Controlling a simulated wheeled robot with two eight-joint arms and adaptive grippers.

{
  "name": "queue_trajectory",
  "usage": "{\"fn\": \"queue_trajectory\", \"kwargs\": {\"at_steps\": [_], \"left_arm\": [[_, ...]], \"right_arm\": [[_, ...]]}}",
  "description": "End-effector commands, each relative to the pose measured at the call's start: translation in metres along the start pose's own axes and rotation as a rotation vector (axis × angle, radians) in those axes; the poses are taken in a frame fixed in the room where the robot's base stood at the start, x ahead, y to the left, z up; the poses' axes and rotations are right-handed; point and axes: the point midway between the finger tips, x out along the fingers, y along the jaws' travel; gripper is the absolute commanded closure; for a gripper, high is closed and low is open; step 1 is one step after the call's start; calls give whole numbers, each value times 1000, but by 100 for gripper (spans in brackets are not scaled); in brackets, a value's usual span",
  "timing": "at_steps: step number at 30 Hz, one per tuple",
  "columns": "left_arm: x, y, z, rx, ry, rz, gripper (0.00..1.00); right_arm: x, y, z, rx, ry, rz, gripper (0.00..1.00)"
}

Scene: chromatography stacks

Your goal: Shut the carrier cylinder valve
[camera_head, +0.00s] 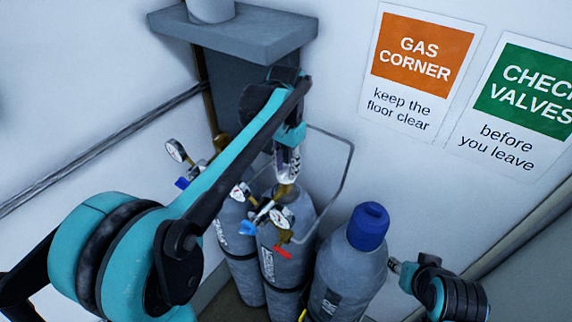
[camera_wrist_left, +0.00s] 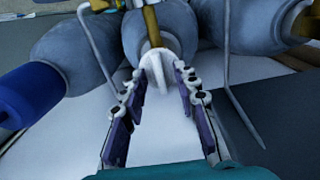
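In the left wrist view, a pale valve handle (camera_wrist_left: 158,72) on a brass stem lies between the tips of my left gripper (camera_wrist_left: 161,76). The fingers are apart, one on each side of the handle, with no clear grip on it. My right gripper (camera_head: 395,266) is at the lower right, beside the blue-capped cylinder (camera_head: 345,268); its fingers are too small to judge.
Another grey cylinder (camera_head: 235,215) with a blue lever stands left of the middle one. A bent wire frame (camera_head: 349,165) rises behind the cylinders. A grey shelf (camera_head: 240,32) juts from the wall above. Signs (camera_head: 418,62) hang on the right wall.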

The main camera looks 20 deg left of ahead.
Motion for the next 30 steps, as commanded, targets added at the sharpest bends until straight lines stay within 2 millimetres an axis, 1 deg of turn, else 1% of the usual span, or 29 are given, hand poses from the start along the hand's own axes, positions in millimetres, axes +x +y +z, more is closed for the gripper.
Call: {"fn": "queue_trajectory", "kwargs": {"at_steps": [2, 5, 8, 15, 19, 21, 24, 30], "left_arm": [[-2, 0, 0, 0, 0, 0, 70], [-11, 0, 0, 0, 0, 0, 70], [-29, 0, 0, 0, 0, 0, 70], [-82, 0, -1, 0, 0, 0, 70], [-103, 0, -1, 0, 0, 0, 70], [-111, 0, -1, 0, 0, 0, 70], [-118, 0, -1, 0, 0, 0, 70], [-120, 0, -1, 0, 0, 0, 70]], "right_arm": [[0, 0, 0, 0, 0, 0, 60], [0, 0, 0, 0, 0, 0, 60], [0, 0, 0, 0, 0, 0, 60], [0, 0, 0, 0, 0, 0, 60], [0, 0, 0, 0, 0, 0, 60], [0, 0, 0, 0, 0, 0, 60], [0, 0, 0, 0, 0, 0, 60], [0, 0, 0, 0, 0, 0, 60]]}}
